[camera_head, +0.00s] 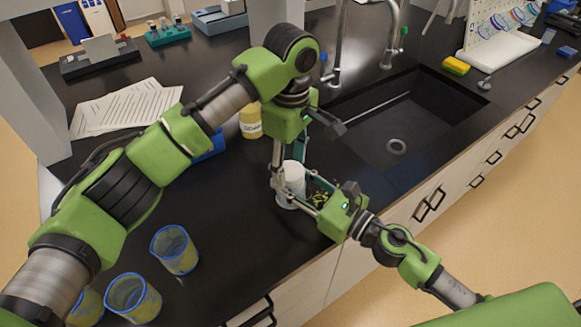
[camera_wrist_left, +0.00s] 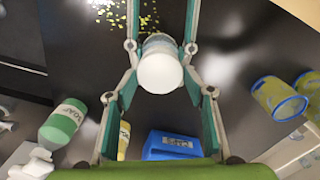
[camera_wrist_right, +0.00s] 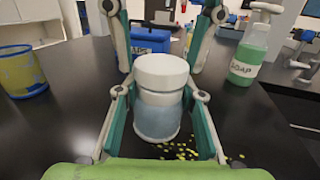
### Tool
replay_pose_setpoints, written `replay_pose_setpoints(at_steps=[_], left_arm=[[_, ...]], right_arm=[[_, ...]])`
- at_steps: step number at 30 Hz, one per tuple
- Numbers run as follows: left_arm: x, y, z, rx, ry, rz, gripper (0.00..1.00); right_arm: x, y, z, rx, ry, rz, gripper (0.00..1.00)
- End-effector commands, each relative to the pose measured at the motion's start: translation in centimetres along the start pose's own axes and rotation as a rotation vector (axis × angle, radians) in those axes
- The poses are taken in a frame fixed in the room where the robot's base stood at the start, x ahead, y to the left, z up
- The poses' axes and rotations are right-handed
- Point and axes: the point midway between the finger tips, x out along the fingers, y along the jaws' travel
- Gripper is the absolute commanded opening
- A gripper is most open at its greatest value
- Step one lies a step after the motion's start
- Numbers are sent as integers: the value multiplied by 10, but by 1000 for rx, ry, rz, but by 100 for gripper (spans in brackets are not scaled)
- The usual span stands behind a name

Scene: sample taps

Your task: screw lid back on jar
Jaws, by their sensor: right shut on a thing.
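The jar (camera_wrist_right: 158,120), clear and bluish, stands upright on the dark counter; its base shows in the head view (camera_head: 289,203). The white lid (camera_wrist_right: 161,72) sits on top of the jar; how tightly it is seated I cannot tell. It also shows in the left wrist view (camera_wrist_left: 160,73) and the head view (camera_head: 293,177). My right gripper (camera_head: 296,196) reaches in low from the right and is shut on the jar. My left gripper (camera_head: 288,168) points down from above, its fingers on either side of the lid, apparently open with small gaps.
Yellow-green bits (camera_wrist_right: 180,152) lie scattered beside the jar. A soap bottle (camera_wrist_right: 250,50) and blue box (camera_wrist_right: 150,40) stand behind. Blue-rimmed beakers (camera_head: 175,250) stand front left. The sink (camera_head: 410,120) lies to the right. Papers (camera_head: 125,108) lie at left.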

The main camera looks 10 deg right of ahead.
Motion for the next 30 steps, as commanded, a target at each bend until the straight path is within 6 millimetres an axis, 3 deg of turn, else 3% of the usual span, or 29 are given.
replay_pose_setpoints(at_steps=[4, 11, 16, 30], left_arm=[[-20, 1, 1, 3, -1, 3, 48], [-23, 1, 2, 4, -2, 4, 48], [-23, 1, 2, 4, -2, 4, 11], [-22, 1, 2, 5, -2, 4, 11]], right_arm=[[0, -1, 0, -1, 1, -1, 0], [0, -1, -1, -2, 3, -2, 0], [0, -1, -2, -2, 4, -3, 0], [0, -1, -2, -3, 4, -3, 0]])
